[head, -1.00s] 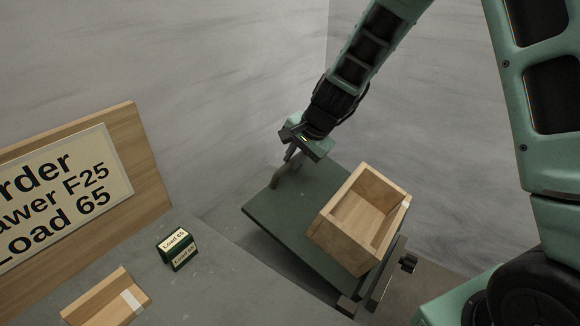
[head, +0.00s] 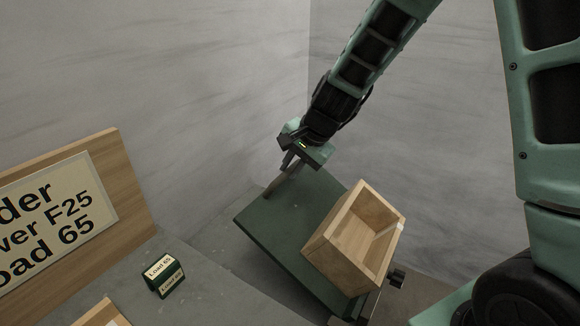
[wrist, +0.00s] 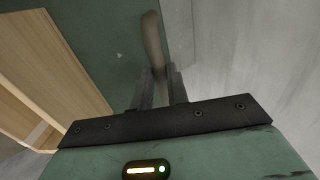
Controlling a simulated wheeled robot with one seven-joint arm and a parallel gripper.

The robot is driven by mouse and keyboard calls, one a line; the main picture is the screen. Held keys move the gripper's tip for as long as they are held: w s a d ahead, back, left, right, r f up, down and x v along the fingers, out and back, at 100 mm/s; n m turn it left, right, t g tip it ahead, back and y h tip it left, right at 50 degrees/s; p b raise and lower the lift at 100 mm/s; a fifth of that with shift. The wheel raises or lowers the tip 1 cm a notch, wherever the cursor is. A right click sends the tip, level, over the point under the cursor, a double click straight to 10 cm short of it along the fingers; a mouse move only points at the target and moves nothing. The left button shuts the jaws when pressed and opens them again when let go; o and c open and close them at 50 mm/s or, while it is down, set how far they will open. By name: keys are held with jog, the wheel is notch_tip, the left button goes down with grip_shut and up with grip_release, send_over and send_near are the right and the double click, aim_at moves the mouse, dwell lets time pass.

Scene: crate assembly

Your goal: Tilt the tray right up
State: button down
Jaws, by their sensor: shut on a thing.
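The dark green tray (head: 275,235) is tilted, its far left edge raised and its near right end low by a hinge-like bracket. An open wooden crate (head: 340,248) sits on the tray's lower right part and leans with it. My gripper (head: 284,170) is at the tray's raised far edge. In the wrist view my gripper (wrist: 160,88) is shut on a pale, rod-like handle (wrist: 154,45) at the tray's edge. The tray (wrist: 100,40) and the crate's side (wrist: 45,85) also show there.
A grey table (head: 215,290) lies to the left with a small green box labelled Load 65 (head: 164,277) and a wooden piece (head: 103,314). A wooden sign board (head: 135,195) stands at the left. A dark knob (head: 396,278) is beside the tray's low end.

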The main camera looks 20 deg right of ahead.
jog(key=shift+s+d+f, duration=0.35)
jog(key=c, duration=1.4)
grip_release()
jog(key=shift+s+d, duration=0.1)
jog(key=shift+o, duration=0.2)
jog(key=shift+r, duration=0.15)
jog(key=shift+a+r, duration=0.1)
jog(key=shift+a, duration=0.1)
jog(key=p+v, duration=0.3)
jog(key=v, duration=1.4)
jog(key=shift+r+p, duration=0.15)
jog(key=shift+p, duration=0.15)
